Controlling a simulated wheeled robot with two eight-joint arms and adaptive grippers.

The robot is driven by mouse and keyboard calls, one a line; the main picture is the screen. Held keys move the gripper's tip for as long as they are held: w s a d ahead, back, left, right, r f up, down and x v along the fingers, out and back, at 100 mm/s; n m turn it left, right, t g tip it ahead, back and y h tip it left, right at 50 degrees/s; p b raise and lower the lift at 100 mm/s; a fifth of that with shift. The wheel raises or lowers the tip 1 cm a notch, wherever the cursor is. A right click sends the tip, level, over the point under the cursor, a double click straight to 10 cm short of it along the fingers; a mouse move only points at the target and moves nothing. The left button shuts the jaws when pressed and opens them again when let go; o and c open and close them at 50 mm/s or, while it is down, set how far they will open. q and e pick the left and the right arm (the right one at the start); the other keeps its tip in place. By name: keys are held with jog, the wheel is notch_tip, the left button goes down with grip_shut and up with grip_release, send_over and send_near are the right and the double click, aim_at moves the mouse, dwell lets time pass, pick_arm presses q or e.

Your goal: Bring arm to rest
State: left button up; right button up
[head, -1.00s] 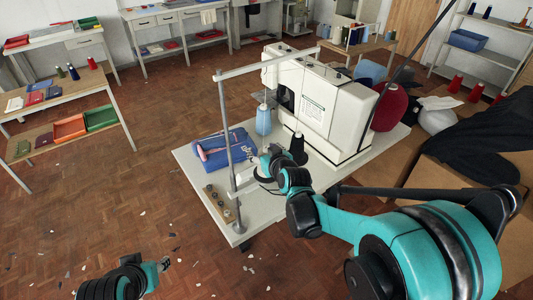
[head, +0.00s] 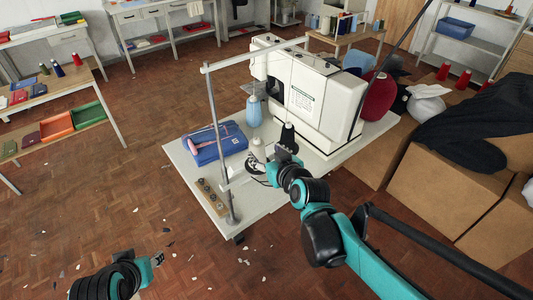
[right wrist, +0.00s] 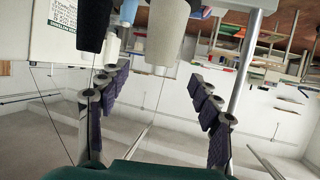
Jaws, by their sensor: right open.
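My right gripper (head: 270,161) is open and empty, over the white table by the sewing machine. In the right wrist view its two dark-padded fingers (right wrist: 155,112) are spread wide with nothing between the pads. A black thread cone (head: 289,138) stands close behind it in the head view. A black cone (right wrist: 94,22) and a white cone (right wrist: 160,32) show beyond the fingers in the wrist view. My left gripper (head: 157,260) is at the lower left, above the floor and clear of the table; its fingers are too small to read.
The white sewing machine (head: 305,95) stands on the table (head: 180,155). A thin metal post (head: 217,140) rises near my right gripper. Cardboard boxes (head: 445,190) stand at right. The left floor is open.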

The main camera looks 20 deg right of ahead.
dwell(0.4)
jog(key=s+f+g, duration=0.3)
jog(key=s+f, duration=0.1)
jog(key=s, duration=0.5)
jog(key=s+f+m+g+h+b, duration=0.1)
jog(key=s+f+g, duration=0.2)
jog(key=s, duration=0.6)
notch_tip(320, 180, down, 2)
jog(key=shift+s+a+f+g, duration=0.1)
jog(key=shift+s+a+g, duration=0.1)
jog(key=shift+g, duration=0.1)
